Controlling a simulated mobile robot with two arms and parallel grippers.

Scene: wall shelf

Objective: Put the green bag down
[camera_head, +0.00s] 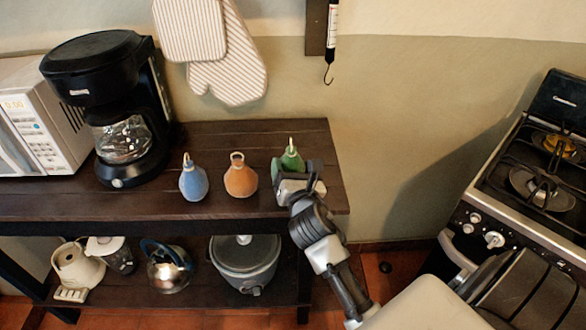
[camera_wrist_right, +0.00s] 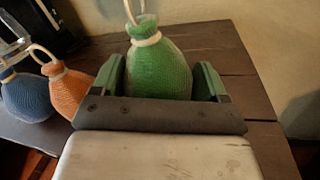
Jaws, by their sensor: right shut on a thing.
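The green bag (camera_head: 291,158) is at the right end of the shelf's wooden top (camera_head: 232,140), upright, with a pale loop at its neck. In the right wrist view the green bag (camera_wrist_right: 158,68) sits between the two fingers of my right gripper (camera_wrist_right: 163,88). My right gripper (camera_head: 297,176) is shut on it, coming in from the front. The gripper hides the bag's base in the head view, so I cannot tell whether it touches the wood. My left gripper is not in view.
An orange bag (camera_head: 240,178) and a blue bag (camera_head: 193,180) stand to the left. A coffee maker (camera_head: 112,100) and microwave (camera_head: 42,115) are further left. A kettle (camera_head: 168,268) and cooker (camera_head: 245,262) are on the lower shelf. A stove (camera_head: 530,185) stands right.

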